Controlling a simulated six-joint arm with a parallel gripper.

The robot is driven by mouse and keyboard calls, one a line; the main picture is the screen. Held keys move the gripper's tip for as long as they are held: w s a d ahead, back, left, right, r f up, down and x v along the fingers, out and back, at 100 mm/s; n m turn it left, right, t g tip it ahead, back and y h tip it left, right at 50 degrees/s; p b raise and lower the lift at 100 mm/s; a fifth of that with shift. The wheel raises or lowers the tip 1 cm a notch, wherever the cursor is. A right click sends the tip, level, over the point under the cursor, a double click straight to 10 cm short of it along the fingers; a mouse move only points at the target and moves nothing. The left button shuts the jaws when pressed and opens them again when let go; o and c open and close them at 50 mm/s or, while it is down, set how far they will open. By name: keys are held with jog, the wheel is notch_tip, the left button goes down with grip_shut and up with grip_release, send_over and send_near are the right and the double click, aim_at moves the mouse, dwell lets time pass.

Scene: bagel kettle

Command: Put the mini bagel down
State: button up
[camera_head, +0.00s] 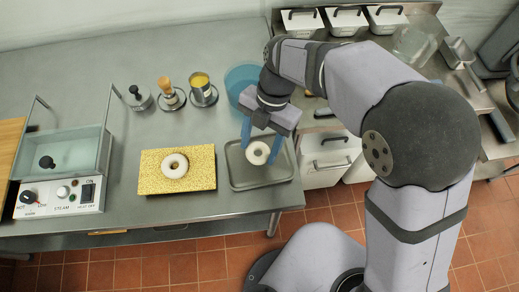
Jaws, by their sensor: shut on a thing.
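My gripper (263,137) has blue fingers and points down at the right part of the steel counter. It is shut on a pale mini bagel (257,153), with a finger on each side of it. The held bagel is over the grey tray (240,184); I cannot tell whether it touches the tray floor. Another mini bagel (174,166) lies on the yellow sponge-like board (150,185) to the left.
A steamer (62,155) with a glass-like basin and a control panel stands at the left. A lidded pot (138,97), a wooden-handled tool (167,90), a yellow-filled cup (201,88) and a blue bowl (240,78) line the back. The counter's front edge is close to the tray.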

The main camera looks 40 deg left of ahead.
aim_at(261, 148)
jog(key=shift+f+p, duration=0.5)
jog(key=shift+f, duration=1.35)
jog(key=shift+f, duration=0.2)
jog(key=o, duration=1.1)
jog(key=shift+r, duration=0.2)
jog(key=b+v, duration=0.3)
jog(key=v, duration=0.9)
